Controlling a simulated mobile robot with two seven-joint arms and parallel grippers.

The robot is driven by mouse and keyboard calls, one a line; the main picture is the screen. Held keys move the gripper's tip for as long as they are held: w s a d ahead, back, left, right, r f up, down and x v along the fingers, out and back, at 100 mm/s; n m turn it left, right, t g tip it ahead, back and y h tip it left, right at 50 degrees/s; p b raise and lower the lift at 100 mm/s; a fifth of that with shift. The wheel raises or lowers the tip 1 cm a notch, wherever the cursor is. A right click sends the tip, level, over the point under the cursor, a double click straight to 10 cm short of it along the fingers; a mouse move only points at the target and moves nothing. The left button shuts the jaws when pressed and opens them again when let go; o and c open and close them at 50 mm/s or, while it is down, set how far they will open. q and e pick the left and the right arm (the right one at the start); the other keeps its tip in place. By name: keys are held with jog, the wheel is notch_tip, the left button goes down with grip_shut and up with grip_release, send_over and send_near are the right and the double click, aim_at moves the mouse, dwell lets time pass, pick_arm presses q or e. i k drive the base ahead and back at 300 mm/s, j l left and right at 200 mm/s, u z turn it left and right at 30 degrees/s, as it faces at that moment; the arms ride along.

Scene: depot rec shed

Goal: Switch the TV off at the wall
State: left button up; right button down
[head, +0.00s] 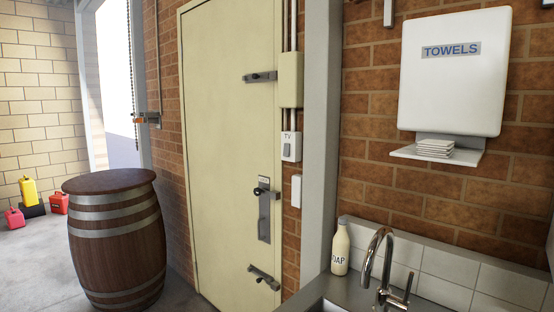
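A small white switch box labelled "TV" (291,147) is on the brick wall, just right of the cream door. It sits at the lower end of vertical conduits, below a cream box (290,80). Its rocker is too small to tell whether it is on or off. A plain white plate (296,191) is on the wall below it. No television is in view. Neither of my grippers is in view.
The cream door (225,130) is closed, with bolts and a handle (264,200). A wooden barrel (115,240) stands to its left. A sink with a tap (378,255), a soap bottle (340,248) and a towel dispenser (453,75) are at right. Red and yellow cans (30,192) stand far left.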

aim_at(286, 147)
jog(key=i+j, duration=0.25)
jog(key=i+j+z, duration=0.1)
jog(key=i+j, duration=0.15)
jog(key=j, duration=0.2)
jog(key=i+j, duration=0.2)
jog(key=j, duration=0.15)
jog(key=i+j+z, duration=0.1)
jog(key=i+j, duration=0.35)
jog(key=j, duration=0.3)
jog(key=i+j+z, duration=0.1)
jog(key=j, duration=0.3)
jog(key=i+j, duration=0.3)
jog(key=i+j+z, duration=0.1)
jog(key=j, duration=0.35)
jog(key=i, duration=0.1)
